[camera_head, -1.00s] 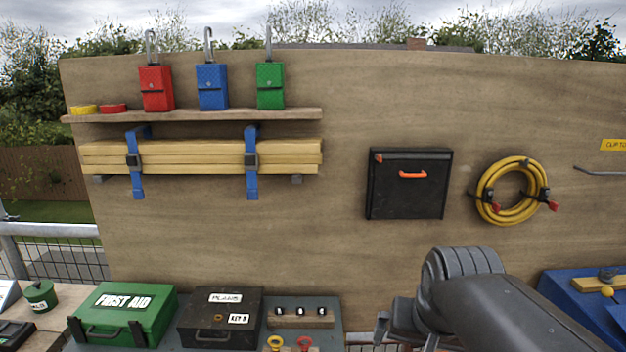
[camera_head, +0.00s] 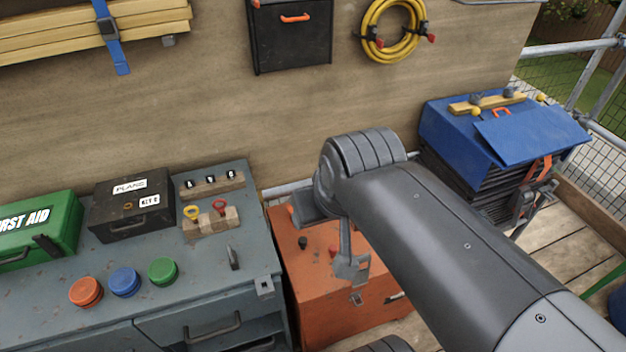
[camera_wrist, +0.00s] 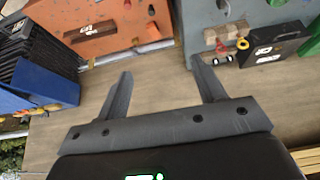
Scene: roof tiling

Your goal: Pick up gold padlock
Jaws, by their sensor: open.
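I cannot make out a gold padlock for certain in either view. A small yellow ring-topped piece (camera_head: 191,211) and a red one (camera_head: 219,205) are at a wooden block on the grey bench; the yellow one also shows in the wrist view (camera_wrist: 243,44). They are too small to identify. My gripper (camera_wrist: 161,72) is open, with its two fingers apart and nothing between them.
The grey bench (camera_head: 205,268) holds a green first aid box (camera_head: 40,232), a black PLANS box (camera_head: 132,203) and three coloured round caps (camera_head: 124,281). An orange chest (camera_head: 335,318) stands beside it. A blue toolbox (camera_head: 455,130) stands right. A plywood wall (camera_head: 200,110) rises behind.

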